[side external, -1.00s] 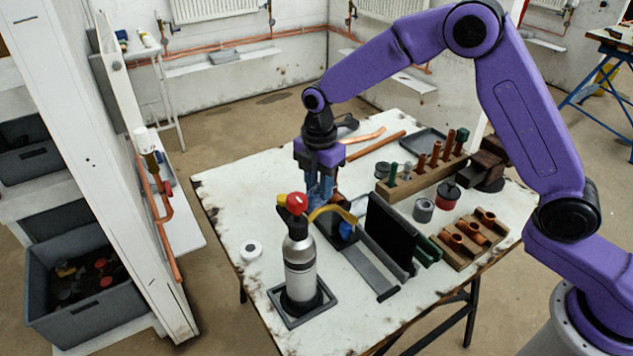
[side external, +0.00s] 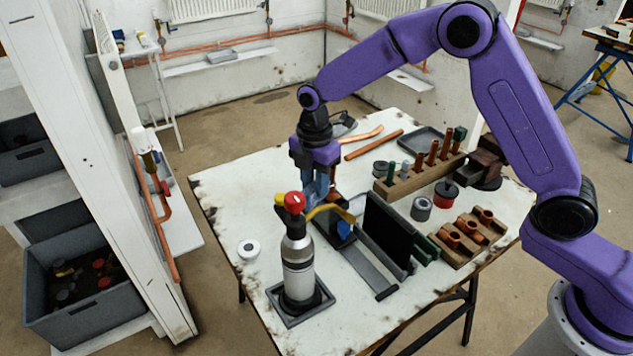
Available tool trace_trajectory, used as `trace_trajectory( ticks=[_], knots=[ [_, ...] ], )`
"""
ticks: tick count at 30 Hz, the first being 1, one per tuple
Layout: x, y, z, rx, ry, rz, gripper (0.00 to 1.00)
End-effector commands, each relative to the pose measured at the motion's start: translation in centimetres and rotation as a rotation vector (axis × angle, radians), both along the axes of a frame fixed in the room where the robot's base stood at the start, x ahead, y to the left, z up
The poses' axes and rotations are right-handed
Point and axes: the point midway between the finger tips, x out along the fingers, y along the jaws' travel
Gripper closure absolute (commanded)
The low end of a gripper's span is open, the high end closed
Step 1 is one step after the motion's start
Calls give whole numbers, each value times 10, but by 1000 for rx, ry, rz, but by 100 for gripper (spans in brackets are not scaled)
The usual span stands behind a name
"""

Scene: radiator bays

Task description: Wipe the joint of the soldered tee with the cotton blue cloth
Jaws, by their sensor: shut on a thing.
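My gripper (side external: 317,178) points down over the middle of the white table, behind the torch bottle. It is shut on a blue, cloth-like piece (side external: 316,188) hanging at its fingertips. A small copper-brown piece (side external: 334,194) shows just right of the fingertips; it may be part of the soldered tee, but its shape is too small to tell. I cannot tell whether the cloth touches it. Another small blue patch (side external: 344,228) lies lower, beside a yellow curved piece (side external: 330,211). The torch and yellow piece partly hide this spot.
A torch bottle (side external: 298,262) with a red knob stands in front. A dark upright panel (side external: 388,230) stands to the right. Beyond it are a wooden rack (side external: 420,178) with copper pieces and a fitting block (side external: 468,238). A white roll (side external: 249,249) lies left; the table's left side is mostly clear.

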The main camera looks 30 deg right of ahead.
Motion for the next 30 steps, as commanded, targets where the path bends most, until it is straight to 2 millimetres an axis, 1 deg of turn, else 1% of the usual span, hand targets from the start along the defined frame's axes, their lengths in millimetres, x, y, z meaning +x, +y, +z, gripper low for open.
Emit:
trace_trajectory(
  ticks=[10,20,30],
  knots=[
    [9,3,0,-1,-1,0,95],
    [8,2,0,-1,-1,0,95],
    [1,0,0,0,0,0,95]
  ],
)
